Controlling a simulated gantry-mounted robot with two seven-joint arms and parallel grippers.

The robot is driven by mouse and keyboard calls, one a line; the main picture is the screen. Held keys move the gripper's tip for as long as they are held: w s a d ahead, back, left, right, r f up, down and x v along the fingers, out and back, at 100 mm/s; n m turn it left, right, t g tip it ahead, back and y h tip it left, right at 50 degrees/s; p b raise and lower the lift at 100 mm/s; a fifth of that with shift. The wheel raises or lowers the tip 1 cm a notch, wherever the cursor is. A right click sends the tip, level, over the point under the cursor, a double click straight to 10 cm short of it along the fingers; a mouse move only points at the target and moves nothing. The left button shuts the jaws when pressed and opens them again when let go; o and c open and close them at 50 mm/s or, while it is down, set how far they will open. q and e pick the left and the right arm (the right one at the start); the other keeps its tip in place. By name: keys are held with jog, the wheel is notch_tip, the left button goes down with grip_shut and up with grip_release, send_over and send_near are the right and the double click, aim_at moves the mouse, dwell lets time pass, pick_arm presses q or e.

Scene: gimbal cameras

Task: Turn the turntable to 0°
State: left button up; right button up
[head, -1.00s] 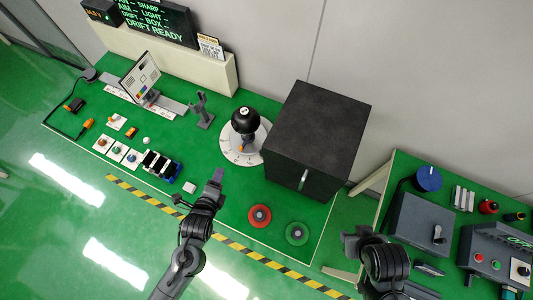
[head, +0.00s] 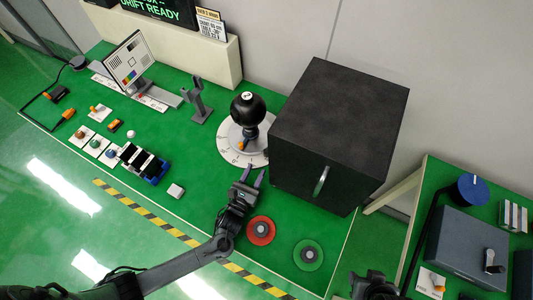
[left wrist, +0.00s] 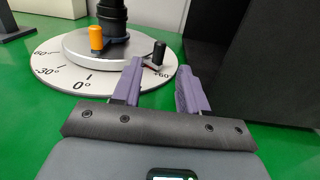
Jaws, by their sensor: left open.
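The turntable (head: 230,148) is a white disc with degree marks, left of a black box. A black ball-shaped device (head: 247,108) stands on it. In the left wrist view, the dial (left wrist: 60,80) shows 0° towards me, under a round silver plate. A black knob (left wrist: 158,52) on a short arm sits at the plate's right side. My left gripper (head: 253,173) is open and empty at the disc's near right edge; the knob appears beyond the gap between its fingers (left wrist: 160,66). My right gripper's fingers are hidden.
The large black box (head: 335,130) with a handle stands close to the right of my left gripper. A red disc (head: 261,230) and a green disc (head: 308,254) lie in front. A grey stand (head: 198,103) is left of the turntable. My right arm shows at the bottom edge.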

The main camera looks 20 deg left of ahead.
aim_at(265, 153)
pick_arm(q)
jog(key=w, duration=0.3)
jog(key=w+b, duration=0.1)
jog(key=w, duration=0.6)
jog(key=shift+d, duration=0.3)
grip_shut()
